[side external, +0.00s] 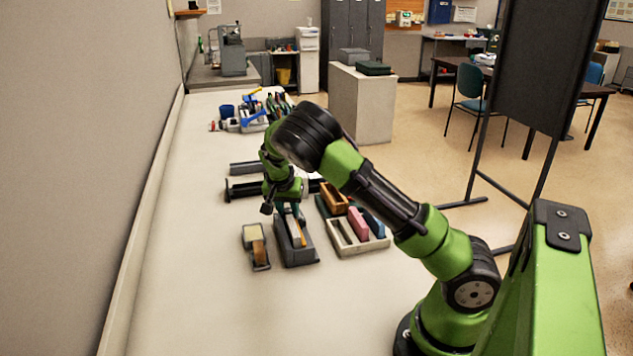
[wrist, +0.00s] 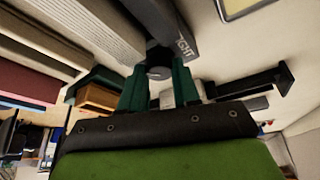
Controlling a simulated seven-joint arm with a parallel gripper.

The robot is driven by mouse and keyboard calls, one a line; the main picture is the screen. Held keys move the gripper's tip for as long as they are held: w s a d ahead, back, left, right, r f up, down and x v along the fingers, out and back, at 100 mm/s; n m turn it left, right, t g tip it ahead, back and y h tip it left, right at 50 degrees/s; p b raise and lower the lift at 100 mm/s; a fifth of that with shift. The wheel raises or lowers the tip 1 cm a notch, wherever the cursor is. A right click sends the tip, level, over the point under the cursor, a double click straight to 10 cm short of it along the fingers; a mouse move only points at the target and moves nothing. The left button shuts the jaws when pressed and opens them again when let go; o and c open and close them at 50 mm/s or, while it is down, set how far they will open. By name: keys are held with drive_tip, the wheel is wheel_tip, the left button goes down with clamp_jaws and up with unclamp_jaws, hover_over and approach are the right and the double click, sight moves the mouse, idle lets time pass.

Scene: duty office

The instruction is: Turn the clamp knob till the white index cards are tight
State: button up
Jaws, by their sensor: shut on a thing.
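The clamp is a dark grey box (side external: 297,256) on the bench in the side view; its grey body (wrist: 162,24) with partly hidden pale lettering fills the top of the wrist view. My gripper (side external: 289,208) is down at the clamp's far end. In the wrist view its two teal fingers (wrist: 160,80) are shut on a dark round knob (wrist: 158,70), one finger on each side.
A small tray (side external: 247,257) with a cream and a brown block stands left of the clamp. Dark rails (side external: 243,189) lie behind. The bench in front is clear.

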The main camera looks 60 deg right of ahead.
drive_tip(key=shift+m+g, duration=0.5)
drive_tip(key=shift+m, duration=0.7)
drive_tip(key=o, duration=0.8)
drive_tip(key=shift+c, duration=0.2)
drive_tip(key=shift+w, duration=0.1)
drive_tip(key=v, duration=1.7)
